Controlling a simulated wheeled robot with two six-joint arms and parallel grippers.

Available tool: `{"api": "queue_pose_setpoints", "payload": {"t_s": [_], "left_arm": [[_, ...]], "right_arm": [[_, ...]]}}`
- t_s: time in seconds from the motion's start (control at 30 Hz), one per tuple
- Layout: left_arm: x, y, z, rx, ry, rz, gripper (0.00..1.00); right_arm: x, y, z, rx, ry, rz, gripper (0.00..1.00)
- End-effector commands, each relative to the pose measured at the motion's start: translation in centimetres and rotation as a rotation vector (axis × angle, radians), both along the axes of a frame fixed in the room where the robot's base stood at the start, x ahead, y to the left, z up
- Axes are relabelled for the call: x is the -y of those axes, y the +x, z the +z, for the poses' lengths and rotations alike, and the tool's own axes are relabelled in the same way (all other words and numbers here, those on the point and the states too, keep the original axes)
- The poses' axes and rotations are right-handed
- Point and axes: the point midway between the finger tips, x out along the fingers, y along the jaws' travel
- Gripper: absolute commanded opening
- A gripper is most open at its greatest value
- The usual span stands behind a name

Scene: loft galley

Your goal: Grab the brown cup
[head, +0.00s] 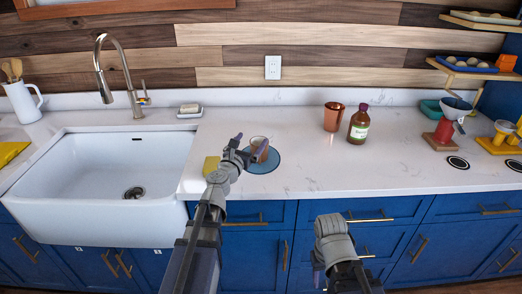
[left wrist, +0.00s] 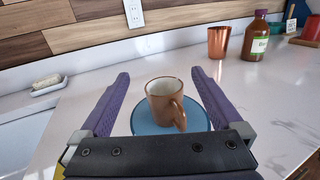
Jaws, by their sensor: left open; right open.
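The brown cup (head: 259,146) stands upright on a round blue plate (head: 265,167) on the white counter, right of the sink. In the left wrist view the cup (left wrist: 165,100) has a pale inside, and its handle faces the camera, slightly to the right. The blue plate (left wrist: 145,127) shows beneath it. My left gripper (head: 245,147) is open. In the left wrist view its purple fingers (left wrist: 160,82) stand apart on either side of the cup, with gaps to it. My right gripper (head: 318,270) is low in front of the counter, away from the cup; its fingers show little.
A copper tumbler (head: 333,116) and a brown bottle (head: 359,124) stand to the right. A yellow sponge-like item (head: 211,165) lies left of the plate. The white sink (head: 110,180) with its faucet (head: 121,75) is at left. The counter between plate and bottle is clear.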

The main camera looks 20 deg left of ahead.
Motion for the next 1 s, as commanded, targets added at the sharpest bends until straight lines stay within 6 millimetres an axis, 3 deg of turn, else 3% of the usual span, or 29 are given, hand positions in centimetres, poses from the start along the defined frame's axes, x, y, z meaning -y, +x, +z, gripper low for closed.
{"api": "queue_pose_setpoints", "payload": {"t_s": [0.27, 0.73, 0.83, 1.0], "left_arm": [[0.0, 0.0, -2.2, 0.000, 0.002, -0.001, 1.00], [0.0, 0.0, -8.9, 0.000, 0.003, -0.001, 1.00], [0.2, 2.1, -8.0, 0.000, 0.003, -0.002, 1.00], [0.3, 2.6, -8.0, 0.000, 0.003, -0.001, 1.00]], "right_arm": [[0.0, 0.0, -2.2, 0.000, 0.000, 0.000, 0.50], [0.0, 0.0, -8.9, 0.000, 0.000, 0.001, 0.50], [0.0, 0.0, -8.0, 0.000, 0.000, 0.001, 0.50], [0.0, 0.0, -8.0, 0.000, 0.000, 0.001, 0.50]]}}
